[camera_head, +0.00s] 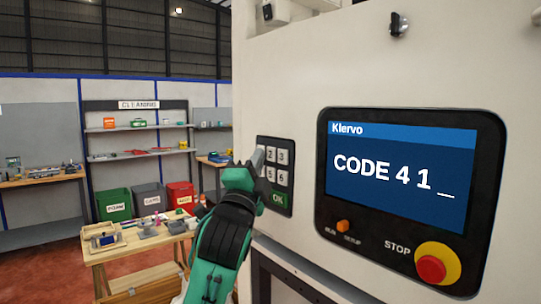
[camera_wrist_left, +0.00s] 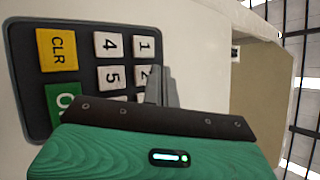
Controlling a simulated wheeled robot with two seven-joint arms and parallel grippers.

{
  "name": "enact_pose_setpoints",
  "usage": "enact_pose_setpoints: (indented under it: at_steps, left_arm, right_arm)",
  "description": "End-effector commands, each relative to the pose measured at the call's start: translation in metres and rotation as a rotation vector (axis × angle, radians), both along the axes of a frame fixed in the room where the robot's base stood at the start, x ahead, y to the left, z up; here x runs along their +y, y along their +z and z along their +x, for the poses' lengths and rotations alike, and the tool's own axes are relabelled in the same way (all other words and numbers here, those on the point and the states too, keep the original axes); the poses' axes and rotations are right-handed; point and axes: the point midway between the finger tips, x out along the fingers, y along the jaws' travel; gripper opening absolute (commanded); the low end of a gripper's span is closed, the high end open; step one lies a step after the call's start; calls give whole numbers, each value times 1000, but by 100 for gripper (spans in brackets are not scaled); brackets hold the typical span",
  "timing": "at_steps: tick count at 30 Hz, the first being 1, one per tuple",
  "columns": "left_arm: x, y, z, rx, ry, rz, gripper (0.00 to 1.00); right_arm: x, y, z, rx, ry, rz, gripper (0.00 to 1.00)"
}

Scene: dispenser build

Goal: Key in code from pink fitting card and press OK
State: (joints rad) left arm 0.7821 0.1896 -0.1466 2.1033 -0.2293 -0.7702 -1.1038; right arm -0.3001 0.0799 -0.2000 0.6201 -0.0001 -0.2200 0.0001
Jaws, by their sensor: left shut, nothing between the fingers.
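The keypad (camera_head: 284,205) is on the pale machine panel, with white number keys and a green OK key (camera_head: 278,198). The machine's screen (camera_head: 400,172) reads "CODE 4 1 _". My left gripper (camera_head: 257,158) is shut and empty, its tips at the keypad's upper left, hiding the left column of keys. In the left wrist view the keypad (camera_wrist_left: 85,22) appears turned, with a yellow CLR key (camera_wrist_left: 57,50), and the fingertips (camera_wrist_left: 156,78) overlap the 2 key's edge. I cannot tell whether they touch. I cannot make out the pink fitting card. My right gripper is out of view.
A red STOP button (camera_head: 431,268) on a yellow base and an orange knob (camera_head: 343,226) sit below the screen. A wooden table (camera_head: 118,258) with small parts stands at lower left. Behind it are green, grey and red bins (camera_head: 114,204) and a shelf (camera_head: 135,128).

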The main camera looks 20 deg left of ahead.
Motion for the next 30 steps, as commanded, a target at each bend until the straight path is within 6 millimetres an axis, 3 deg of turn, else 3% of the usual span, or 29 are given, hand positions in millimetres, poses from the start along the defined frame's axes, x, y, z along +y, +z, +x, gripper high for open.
enact_pose_setpoints:
  at_steps: [30]
  left_arm:
    - [-3, 1, 6, 1, 1, -1, 0]
  right_arm:
    - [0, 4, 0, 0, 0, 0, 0]
